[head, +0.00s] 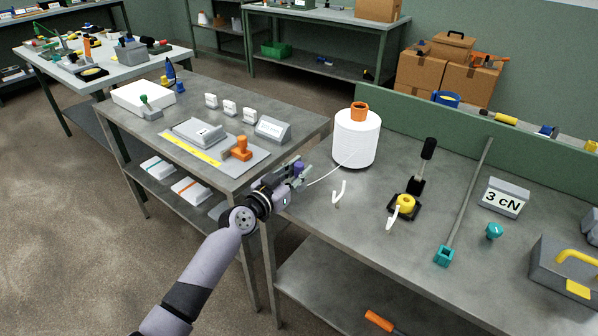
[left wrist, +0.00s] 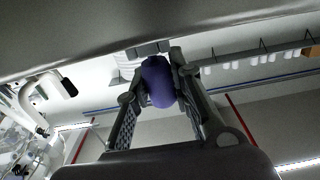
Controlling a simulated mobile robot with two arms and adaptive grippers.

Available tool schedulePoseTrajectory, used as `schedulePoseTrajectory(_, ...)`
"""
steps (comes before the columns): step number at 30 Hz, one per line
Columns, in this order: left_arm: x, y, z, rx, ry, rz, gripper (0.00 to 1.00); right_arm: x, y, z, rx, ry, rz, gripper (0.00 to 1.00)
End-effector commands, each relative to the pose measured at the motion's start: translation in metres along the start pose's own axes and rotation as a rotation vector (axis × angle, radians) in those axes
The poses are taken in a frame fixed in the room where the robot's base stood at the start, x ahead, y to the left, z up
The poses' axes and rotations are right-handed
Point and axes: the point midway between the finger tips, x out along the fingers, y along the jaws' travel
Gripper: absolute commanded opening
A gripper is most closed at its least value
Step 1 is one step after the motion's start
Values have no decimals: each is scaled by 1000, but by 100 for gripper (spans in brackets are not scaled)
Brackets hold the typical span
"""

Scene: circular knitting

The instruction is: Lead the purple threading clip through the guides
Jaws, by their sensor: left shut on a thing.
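The purple threading clip (left wrist: 158,82) is between the fingers of my left gripper (left wrist: 155,75), which is shut on it. In the head view my left gripper (head: 292,175) holds the clip (head: 298,168) near the left edge of the right table. A white thread runs from near the clip to the white yarn cone (head: 356,140) with an orange top. A white hook-shaped guide (head: 339,193) stands to the right of the gripper, apart from it. A second white guide (head: 393,215) stands by a yellow disc (head: 405,203) on a black base. My right gripper is not in view.
A black-handled upright piece (head: 426,160) stands behind the yellow disc. A grey rod with a teal end (head: 444,256), a "3 cN" block (head: 503,197) and a teal knob (head: 494,231) lie to the right. A grey table (head: 290,140) with an orange stamp (head: 240,149) stands left.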

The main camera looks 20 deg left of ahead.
Motion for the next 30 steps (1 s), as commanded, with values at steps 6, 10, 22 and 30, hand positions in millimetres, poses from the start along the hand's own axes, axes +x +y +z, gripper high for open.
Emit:
schedulePoseTrajectory(6,0,0,0,0,0,0,0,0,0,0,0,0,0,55)
schedulePoseTrajectory(10,0,0,0,0,0,0,0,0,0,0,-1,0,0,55)
schedulePoseTrajectory(22,0,0,-40,1,5,0,0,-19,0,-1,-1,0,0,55)
schedulePoseTrajectory(30,0,0,-111,3,8,1,0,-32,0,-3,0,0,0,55)
